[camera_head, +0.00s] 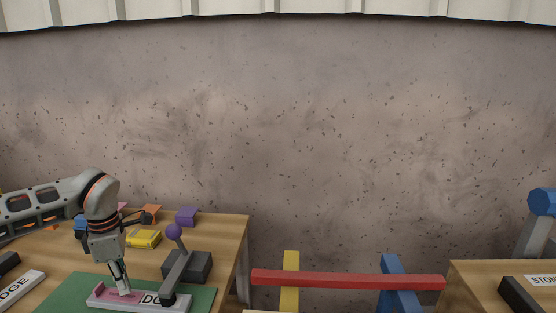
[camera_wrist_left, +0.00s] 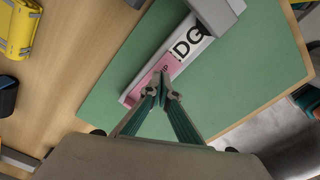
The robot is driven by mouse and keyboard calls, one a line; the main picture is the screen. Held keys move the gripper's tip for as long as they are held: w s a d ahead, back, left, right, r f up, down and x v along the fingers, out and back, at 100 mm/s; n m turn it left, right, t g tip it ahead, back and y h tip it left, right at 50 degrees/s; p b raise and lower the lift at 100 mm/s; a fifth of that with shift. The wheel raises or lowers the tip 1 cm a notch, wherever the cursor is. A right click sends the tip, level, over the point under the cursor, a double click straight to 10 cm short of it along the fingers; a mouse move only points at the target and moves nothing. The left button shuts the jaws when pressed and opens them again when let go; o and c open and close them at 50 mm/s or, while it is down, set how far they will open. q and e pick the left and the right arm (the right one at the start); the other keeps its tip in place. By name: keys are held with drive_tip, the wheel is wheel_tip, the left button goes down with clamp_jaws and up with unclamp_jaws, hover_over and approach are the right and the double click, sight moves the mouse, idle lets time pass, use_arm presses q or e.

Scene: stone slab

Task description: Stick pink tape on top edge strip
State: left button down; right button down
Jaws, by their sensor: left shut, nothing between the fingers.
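The pink tape (camera_head: 121,295) lies along the left part of a light strip on the green mat. In the left wrist view the pink tape (camera_wrist_left: 160,66) shows just beyond my fingertips. The strip (camera_head: 180,305) carries black letters, partly readable as "DG" in the left wrist view (camera_wrist_left: 190,45). My left gripper (camera_head: 123,290) points down at the pink piece. It is shut with nothing between the fingers, its tips at or just above the tape; I cannot tell if they touch. My right gripper is not in view.
A grey lever with a purple ball (camera_head: 174,231) and a dark block (camera_head: 187,266) stand just right of the gripper. Yellow (camera_head: 143,239), orange and purple (camera_head: 186,216) objects lie behind.

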use_arm(q)
drive_tip(key=shift+f, duration=0.85)
drive_tip(key=shift+f, duration=0.1)
idle(0.6)
drive_tip(key=shift+r+p, duration=0.55)
drive_tip(key=shift+r, duration=0.1)
drive_tip(key=shift+r+p, duration=0.6)
drive_tip(key=shift+r, duration=0.15)
drive_tip(key=shift+r+p, duration=0.45)
drive_tip(key=shift+r, duration=0.25)
drive_tip(key=shift+r+p, duration=1.55)
drive_tip(key=shift+p, duration=0.4)
drive_tip(key=shift+f, duration=0.1)
